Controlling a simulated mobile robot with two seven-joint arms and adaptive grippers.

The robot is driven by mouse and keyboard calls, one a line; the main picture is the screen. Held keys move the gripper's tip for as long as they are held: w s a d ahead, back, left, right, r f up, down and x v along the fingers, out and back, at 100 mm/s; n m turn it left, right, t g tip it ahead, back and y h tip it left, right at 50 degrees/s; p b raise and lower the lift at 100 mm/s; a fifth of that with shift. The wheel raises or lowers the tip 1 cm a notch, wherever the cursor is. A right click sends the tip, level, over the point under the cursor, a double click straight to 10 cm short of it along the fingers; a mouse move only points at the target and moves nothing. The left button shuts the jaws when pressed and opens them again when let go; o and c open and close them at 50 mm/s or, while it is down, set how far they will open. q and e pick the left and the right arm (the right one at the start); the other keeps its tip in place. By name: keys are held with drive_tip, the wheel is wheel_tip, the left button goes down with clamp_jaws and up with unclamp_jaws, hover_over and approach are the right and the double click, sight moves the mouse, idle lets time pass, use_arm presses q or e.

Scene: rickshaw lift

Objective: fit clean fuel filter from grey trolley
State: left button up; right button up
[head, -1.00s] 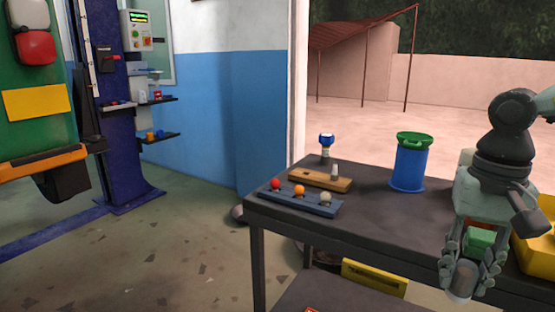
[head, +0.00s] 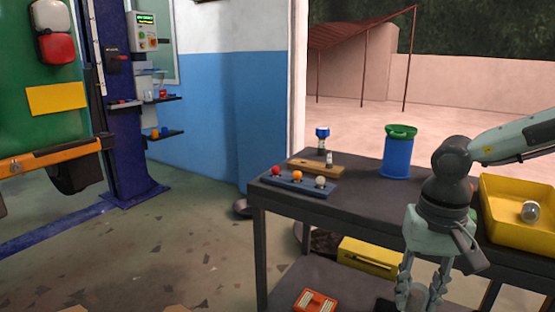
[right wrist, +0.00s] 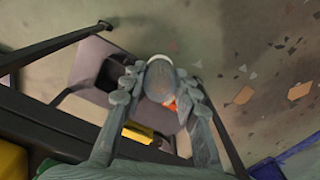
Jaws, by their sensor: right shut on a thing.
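My right gripper (head: 424,292) is low in the head view, in front of the trolley's front edge. It is shut on a grey cylinder (right wrist: 160,80), which looks like a fuel filter. The cylinder also shows between the fingers at the bottom of the head view (head: 423,298). Whether it is clean I cannot tell. The dark grey trolley (head: 365,205) stands at the right. A similar silver piece (head: 531,211) lies in a yellow tray (head: 500,235) on its top. My left gripper is not in view.
The trolley top also holds a blue bin with green rim (head: 397,157), a blue rack (head: 298,185) with coloured balls, a wooden block (head: 310,168) and a blue-topped piece (head: 322,134). Its lower shelf holds a yellow box (head: 370,257) and an orange item (head: 315,301). Floor to the left is clear.

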drive_tip(key=w+a+f+n, duration=0.2)
drive_tip(key=w+a+f, duration=0.15)
drive_tip(key=f, duration=0.25)
drive_tip(key=s+d+r+m, duration=0.1)
drive_tip(key=d+r+m, duration=0.15)
drive_tip(key=d, duration=0.85)
drive_tip(key=s+d+r+m, duration=0.15)
drive_tip(key=d+r, duration=0.25)
drive_tip(key=d, duration=0.7)
drive_tip(key=s+d+f+m, duration=0.2)
drive_tip(key=s+d+f, duration=0.3)
drive_tip(key=s, duration=0.1)
drive_tip(key=shift+f+m, duration=0.3)
drive_tip(key=shift+m, duration=0.1)
